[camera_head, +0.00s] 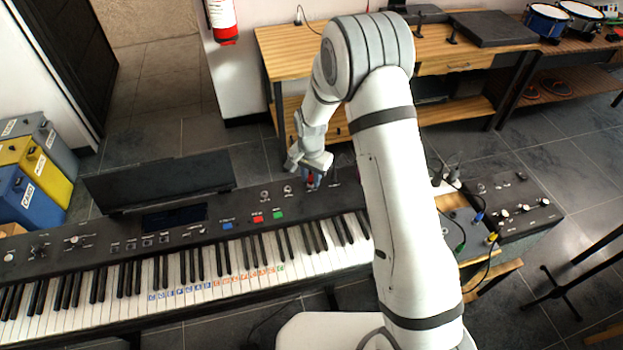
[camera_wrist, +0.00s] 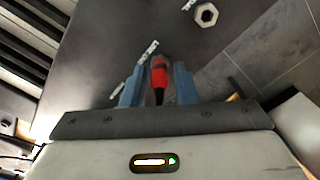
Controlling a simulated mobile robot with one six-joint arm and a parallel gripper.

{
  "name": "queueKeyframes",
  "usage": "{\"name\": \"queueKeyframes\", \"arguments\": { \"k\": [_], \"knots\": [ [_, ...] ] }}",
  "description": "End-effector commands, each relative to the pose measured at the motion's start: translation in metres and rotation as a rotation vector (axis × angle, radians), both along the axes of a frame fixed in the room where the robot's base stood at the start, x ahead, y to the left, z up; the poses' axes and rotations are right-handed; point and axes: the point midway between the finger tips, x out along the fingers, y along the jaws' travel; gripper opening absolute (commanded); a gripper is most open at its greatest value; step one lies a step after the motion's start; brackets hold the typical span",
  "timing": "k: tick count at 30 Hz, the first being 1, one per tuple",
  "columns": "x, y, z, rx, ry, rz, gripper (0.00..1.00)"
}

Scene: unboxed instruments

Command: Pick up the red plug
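The red plug (camera_wrist: 160,72) stands out from the dark top panel of the keyboard (camera_head: 230,228), with a dark lower end toward the camera in the wrist view. In the head view only a small red bit of the plug (camera_head: 310,179) shows at my gripper, near the keyboard's back right. My gripper (camera_wrist: 160,80) has its two blue fingers on either side of the plug, with a visible gap on each side. In the head view my gripper (camera_head: 313,178) is low over the panel. I cannot tell how far down the plug the fingertips reach.
A hex-shaped knob or socket (camera_wrist: 206,15) lies on the panel beyond the plug. A music stand (camera_head: 160,182) rises at the keyboard's back left. A box with knobs and coloured cables (camera_head: 500,205) is to the right. A wooden desk (camera_head: 285,45) stands behind.

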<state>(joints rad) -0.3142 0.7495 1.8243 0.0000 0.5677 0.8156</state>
Motion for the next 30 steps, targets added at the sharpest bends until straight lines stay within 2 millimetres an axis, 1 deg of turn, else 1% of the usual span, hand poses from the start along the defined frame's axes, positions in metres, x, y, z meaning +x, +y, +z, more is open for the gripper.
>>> {"name": "queueKeyframes", "arguments": {
  "k": [1, 2, 9, 17, 20, 23, 26, 30],
  "knots": [
    [0.0, 0.0, 0.0, 0.0, 0.0, 0.0, 0.22],
    [0.0, 0.0, 0.0, 0.0, 0.0, 0.0, 0.2],
    [0.0, 0.0, 0.0, 0.0, 0.0, -0.001, 0.0],
    [0.0, -0.001, 0.0, 0.0, 0.0, -0.001, 0.0],
    [0.001, -0.001, 0.003, 0.0, -0.001, -0.002, 0.0],
    [0.001, -0.001, 0.013, 0.001, -0.004, -0.002, 0.0],
    [0.001, -0.001, 0.03, 0.002, -0.005, -0.002, 0.0],
    [0.001, -0.001, 0.059, 0.002, -0.005, -0.002, 0.0]
  ]
}}
